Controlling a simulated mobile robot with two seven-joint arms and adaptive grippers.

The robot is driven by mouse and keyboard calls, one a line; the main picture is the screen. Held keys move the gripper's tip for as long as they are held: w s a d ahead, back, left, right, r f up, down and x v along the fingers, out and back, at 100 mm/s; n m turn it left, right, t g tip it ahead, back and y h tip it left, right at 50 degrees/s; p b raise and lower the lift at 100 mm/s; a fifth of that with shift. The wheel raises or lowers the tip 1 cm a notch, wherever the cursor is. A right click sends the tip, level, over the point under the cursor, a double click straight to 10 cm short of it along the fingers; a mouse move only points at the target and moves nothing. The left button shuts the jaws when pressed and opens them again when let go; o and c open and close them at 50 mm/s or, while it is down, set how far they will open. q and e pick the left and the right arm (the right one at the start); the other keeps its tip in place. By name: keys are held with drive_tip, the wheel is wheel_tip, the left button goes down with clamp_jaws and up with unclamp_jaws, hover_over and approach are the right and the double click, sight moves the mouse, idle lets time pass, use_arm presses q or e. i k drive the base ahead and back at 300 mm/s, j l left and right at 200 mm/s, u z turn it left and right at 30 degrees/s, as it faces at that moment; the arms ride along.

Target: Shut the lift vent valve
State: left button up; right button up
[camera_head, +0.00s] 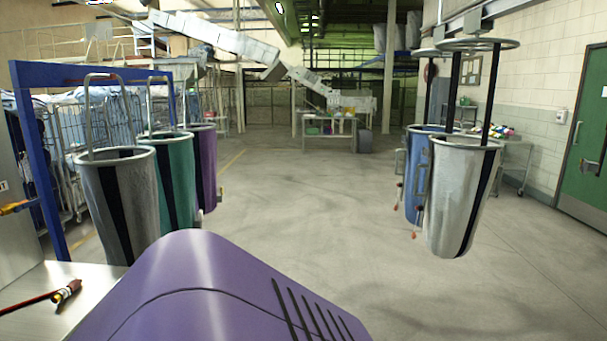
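I cannot clearly identify the lift vent valve in the head view. A small orange and yellow fitting (14,208) juts in at the left edge, beside a grey cabinet or panel (18,235). It is cut off by the frame, and I cannot tell whether it is a valve or how it is set. Neither of my grippers is in view.
A red-and-black tool with a red cord (66,292) lies on a pale surface (95,285), lower left. Grey (92,195), teal (175,180) and purple (205,165) sling bags hang left; blue (414,190) and white (445,195) ones right. The middle floor is clear.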

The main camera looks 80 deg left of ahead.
sight(17, 210)
drive_tip(key=u, duration=3.6)
drive_tip(key=i+j+u, duration=0.25)
drive_tip(key=i, duration=0.2)
drive_tip(key=i+u, duration=0.25)
drive_tip(key=i, duration=0.25)
